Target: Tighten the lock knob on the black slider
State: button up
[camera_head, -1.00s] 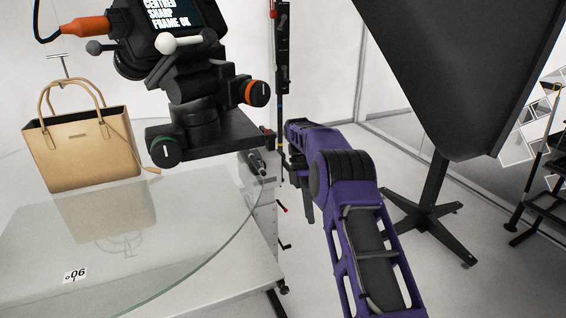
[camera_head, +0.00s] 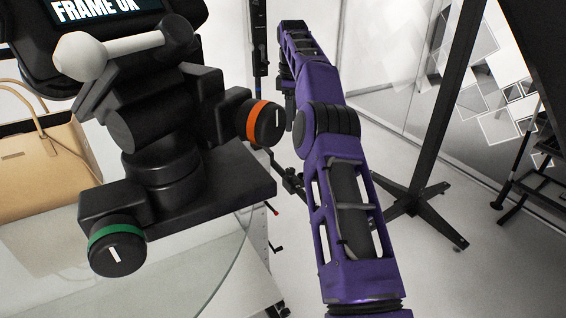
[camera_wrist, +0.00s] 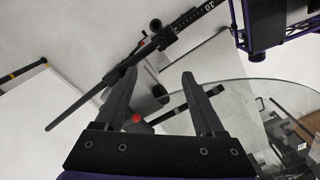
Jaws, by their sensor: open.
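A black bar with a white scale (camera_wrist: 188,22), which looks like the slider, runs diagonally across the top of the wrist view. A small red-tipped part (camera_wrist: 136,118) shows between my fingers, closer to the left one; I cannot tell whether it is the lock knob. My gripper (camera_wrist: 160,73) is open and nothing is seen held. In the head view a black upright bar (camera_head: 259,55) stands behind the camera head, and my gripper is hidden there. The black camera head has an orange-ringed knob (camera_head: 262,122) and a green-ringed knob (camera_head: 117,249).
A glass turntable (camera_head: 215,262) lies below the camera head, with a tan handbag (camera_head: 40,165) at the left. A black stand (camera_head: 415,190) with spread feet is right of my arm. The glass edge (camera_wrist: 240,82) crosses the wrist view's right side.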

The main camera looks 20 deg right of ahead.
aim_at(290, 170)
notch_tip(290, 170, down, 17)
jog(key=b, duration=0.3)
jog(key=shift+s+f, duration=0.1)
jog(key=shift+s, duration=0.05)
grip_shut()
dwell(0.4)
